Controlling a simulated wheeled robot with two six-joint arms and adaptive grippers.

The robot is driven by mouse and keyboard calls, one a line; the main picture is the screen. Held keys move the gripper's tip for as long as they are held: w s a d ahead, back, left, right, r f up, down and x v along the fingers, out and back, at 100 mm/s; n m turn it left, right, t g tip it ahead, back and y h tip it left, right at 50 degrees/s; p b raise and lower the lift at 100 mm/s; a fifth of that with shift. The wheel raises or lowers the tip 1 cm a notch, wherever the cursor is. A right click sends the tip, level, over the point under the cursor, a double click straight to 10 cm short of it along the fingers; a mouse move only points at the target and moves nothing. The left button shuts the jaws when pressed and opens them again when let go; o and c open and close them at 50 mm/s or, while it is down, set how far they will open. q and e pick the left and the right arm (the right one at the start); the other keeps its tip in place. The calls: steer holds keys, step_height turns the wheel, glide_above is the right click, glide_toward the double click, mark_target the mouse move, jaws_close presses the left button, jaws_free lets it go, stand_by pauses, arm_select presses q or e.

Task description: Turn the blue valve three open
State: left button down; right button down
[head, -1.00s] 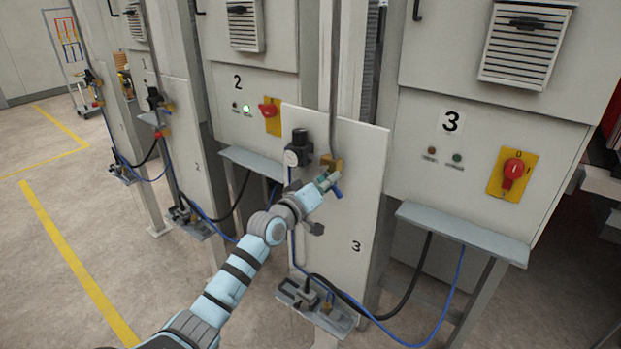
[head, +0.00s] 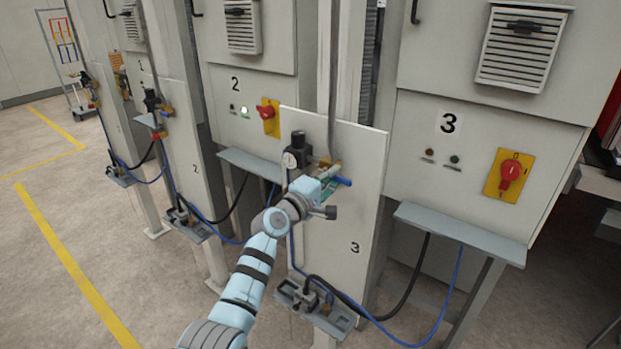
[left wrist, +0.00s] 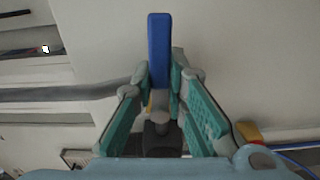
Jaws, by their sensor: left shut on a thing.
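The blue valve three handle (head: 342,181) sits on the panel marked 3 (head: 352,225), below the regulator and pipe. It points sideways to the right in the head view. In the left wrist view the handle (left wrist: 159,48) stands out beyond the fingertips. My left gripper (head: 331,183) is at the valve, its green fingers (left wrist: 160,78) shut on the handle from both sides. The fingers and arm hide part of the valve body. My right gripper is not in view.
A dark regulator with a gauge (head: 297,150) is just left of the valve. A grey shelf (head: 460,233) juts out at right, with black and blue hoses below. A red rotary switch (head: 510,171) is on cabinet 3. The floor at left is clear.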

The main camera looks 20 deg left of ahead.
arm_select(q)
steer(key=shift+n, duration=0.3)
steer(key=shift+r, duration=0.1)
steer(key=c, duration=1.6)
jaws_free()
steer(key=shift+d, duration=0.1)
steer(key=v, duration=1.2)
